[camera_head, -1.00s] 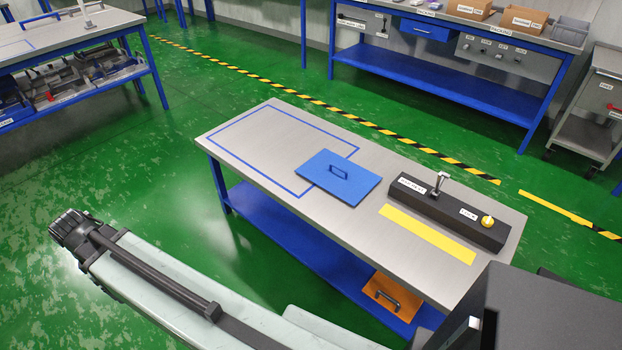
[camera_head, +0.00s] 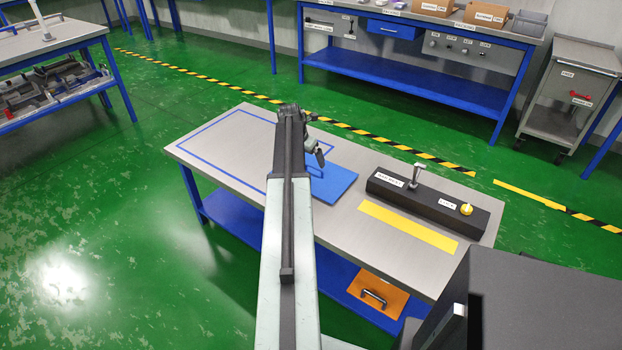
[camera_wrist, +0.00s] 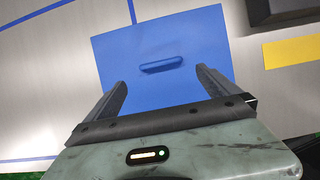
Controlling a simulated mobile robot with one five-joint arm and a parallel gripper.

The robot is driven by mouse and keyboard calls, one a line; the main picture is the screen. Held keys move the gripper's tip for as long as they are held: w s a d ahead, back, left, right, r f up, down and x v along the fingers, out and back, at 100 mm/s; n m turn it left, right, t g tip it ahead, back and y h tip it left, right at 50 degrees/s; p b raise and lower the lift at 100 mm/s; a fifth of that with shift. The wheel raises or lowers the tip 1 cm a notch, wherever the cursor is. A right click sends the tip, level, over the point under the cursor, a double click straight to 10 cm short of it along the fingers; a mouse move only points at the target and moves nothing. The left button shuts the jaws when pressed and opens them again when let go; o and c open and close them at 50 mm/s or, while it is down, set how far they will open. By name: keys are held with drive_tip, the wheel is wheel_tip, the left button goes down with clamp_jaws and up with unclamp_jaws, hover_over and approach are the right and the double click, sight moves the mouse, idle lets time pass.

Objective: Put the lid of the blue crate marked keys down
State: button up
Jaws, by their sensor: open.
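A flat blue lid (camera_head: 338,187) with a raised handle lies on the steel workbench, partly hidden behind my arm in the head view. In the wrist view the whole top of the lid (camera_wrist: 165,95) is largely visible, with its blue handle (camera_wrist: 161,65) in the middle. My gripper (camera_head: 318,156) hangs over the lid. In the wrist view my gripper (camera_wrist: 160,76) has its two fingers apart, one on each side of the handle's line, with nothing between them. I cannot tell the exact height above the lid. No blue crate marked keys can be made out.
The workbench (camera_head: 225,150) has a blue taped outline at left, a yellow strip (camera_head: 408,227) and a black block (camera_head: 430,203) with a metal lever and yellow knob at right. An orange panel with a handle (camera_head: 377,296) lies on the lower shelf. Other benches stand behind.

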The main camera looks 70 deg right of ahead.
sight(313, 167)
drive_tip(key=shift+b+x, duration=1.35)
drive_tip(key=shift+x, duration=0.1)
drive_tip(key=b+x, duration=0.4)
drive_tip(key=x, duration=0.1)
drive_tip(key=shift+d+b, duration=0.2)
drive_tip(key=shift+b, duration=0.15)
drive_tip(key=shift+r, duration=0.15)
drive_tip(key=shift+c, duration=0.3)
drive_tip(key=c, duration=1.8)
drive_tip(key=shift+r+p, duration=0.55)
drive_tip(key=shift+p, duration=0.2)
wheel_tip(313, 167, up, 3)
drive_tip(key=p, duration=0.3)
drive_tip(key=shift+r, duration=0.1)
drive_tip(key=s+a, duration=0.2)
drive_tip(key=a, duration=0.3)
drive_tip(key=s+a, duration=0.2)
drive_tip(key=a, duration=0.3)
drive_tip(key=s+a+p, duration=0.1)
drive_tip(key=s+a, duration=0.1)
drive_tip(key=a, duration=0.3)
drive_tip(key=shift+r, duration=0.35)
